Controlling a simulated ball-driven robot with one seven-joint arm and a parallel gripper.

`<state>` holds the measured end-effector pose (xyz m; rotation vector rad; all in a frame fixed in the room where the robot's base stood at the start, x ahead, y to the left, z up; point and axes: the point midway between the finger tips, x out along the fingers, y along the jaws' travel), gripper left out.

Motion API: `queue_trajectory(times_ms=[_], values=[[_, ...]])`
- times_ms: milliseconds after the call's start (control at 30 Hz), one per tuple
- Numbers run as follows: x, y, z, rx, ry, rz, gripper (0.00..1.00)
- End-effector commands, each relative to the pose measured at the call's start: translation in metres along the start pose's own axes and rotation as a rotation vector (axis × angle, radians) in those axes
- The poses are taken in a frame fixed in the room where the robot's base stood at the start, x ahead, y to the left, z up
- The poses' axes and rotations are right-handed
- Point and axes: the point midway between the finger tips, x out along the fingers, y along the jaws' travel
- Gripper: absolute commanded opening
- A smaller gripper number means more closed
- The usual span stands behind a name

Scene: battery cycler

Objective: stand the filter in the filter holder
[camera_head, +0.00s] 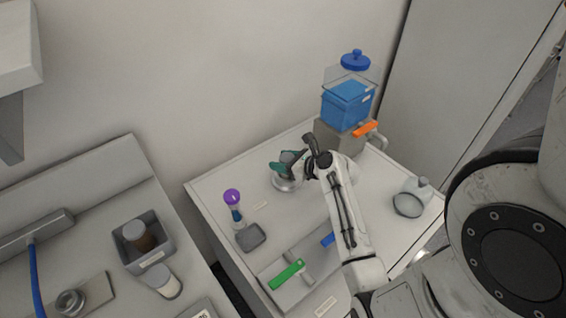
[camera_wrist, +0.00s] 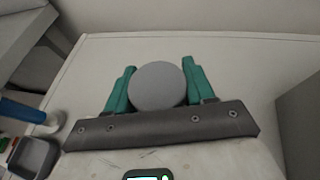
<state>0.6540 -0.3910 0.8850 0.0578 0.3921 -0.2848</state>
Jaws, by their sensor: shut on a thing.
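My gripper (camera_head: 291,160) is over the back part of the white bench. Its green fingers also show in the wrist view (camera_wrist: 158,88), shut on a round grey piece, which I take to be the filter (camera_wrist: 158,86). In the head view a pale round body (camera_head: 284,183) shows just under the fingers, partly hidden by them. I cannot tell whether it is the held piece or something below it, nor whether it touches the bench. No thing in view is clearly the filter holder. A small grey open tray (camera_head: 251,238) lies left of the gripper.
A purple-capped tube (camera_head: 233,205) stands by the tray. A blue container with a blue lid (camera_head: 348,103) stands on a grey block behind my arm. A glass flask (camera_head: 411,198) is at right. A green handle (camera_head: 287,274) is at the front. Bare bench surrounds the gripper.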

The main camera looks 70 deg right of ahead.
Motion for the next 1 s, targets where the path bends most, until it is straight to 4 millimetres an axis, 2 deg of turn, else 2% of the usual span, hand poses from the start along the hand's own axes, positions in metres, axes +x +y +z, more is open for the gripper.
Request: queue_trajectory(times_ms=[100,433,467,500,700,1000], values=[[0.0034,-0.0003,-0.0076,0.0,-0.002,-0.001,0.23],[0.0043,0.0,-0.0099,-0.001,-0.002,0.0,0.23],[0.0041,-0.0001,-0.0097,-0.001,-0.002,0.0,0.56],[0.0041,-0.0001,-0.0097,-0.001,-0.001,0.0,0.6],[0.004,0.0,-0.0096,-0.001,-0.002,0.0,0.79],[0.0016,-0.0001,-0.0086,0.0,-0.002,-0.001,0.79]])
